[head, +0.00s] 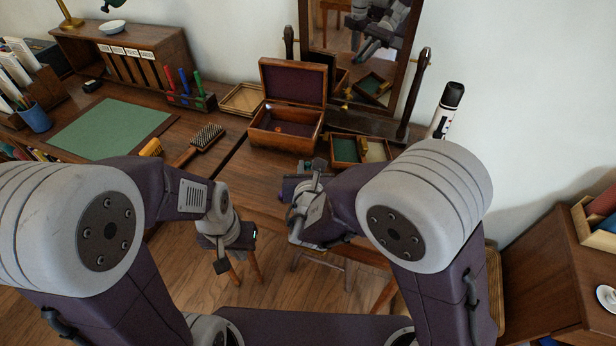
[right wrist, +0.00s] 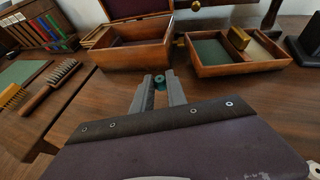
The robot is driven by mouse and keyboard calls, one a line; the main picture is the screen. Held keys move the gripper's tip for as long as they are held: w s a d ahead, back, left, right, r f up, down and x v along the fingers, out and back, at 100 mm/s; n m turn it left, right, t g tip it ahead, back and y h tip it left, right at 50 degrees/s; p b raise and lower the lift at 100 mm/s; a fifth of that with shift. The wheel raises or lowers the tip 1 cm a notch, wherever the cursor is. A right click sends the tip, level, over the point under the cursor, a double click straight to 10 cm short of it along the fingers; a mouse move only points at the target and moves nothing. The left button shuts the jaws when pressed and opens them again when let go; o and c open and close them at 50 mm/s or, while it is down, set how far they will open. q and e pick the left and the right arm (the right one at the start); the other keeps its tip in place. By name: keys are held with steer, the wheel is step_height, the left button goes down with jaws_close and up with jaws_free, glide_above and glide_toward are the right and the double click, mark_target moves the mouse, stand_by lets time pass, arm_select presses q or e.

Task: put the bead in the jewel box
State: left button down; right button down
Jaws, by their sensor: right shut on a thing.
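The jewel box (head: 285,138) is a wooden box with its lid open and a dark purple lining, on the desk below the mirror. A small orange thing (head: 277,128) shows inside it. In the right wrist view the box (right wrist: 137,55) stands just beyond my gripper. My right gripper (right wrist: 158,88) is shut on a small teal bead (right wrist: 160,81), in front of the box and outside it. In the head view the right gripper (head: 316,166) is over the desk's front part. My left gripper (head: 236,252) hangs low before the desk; its jaw gap is unclear.
A hairbrush (head: 207,136) and pen rack (head: 190,100) lie to the left. A mirror (head: 362,50) rises behind. Bare desk top lies before the box.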

steer(key=shift+w+a+f, duration=0.15)
steer(key=shift+w+f, duration=0.15)
steer(key=shift+w, duration=0.25)
step_height(320, 180, down, 4)
steer(key=shift+f+b, duration=0.1)
steer(key=shift+b, duration=0.75)
steer(key=c, duration=1.3)
jaws_free()
steer(key=shift+c, duration=0.2)
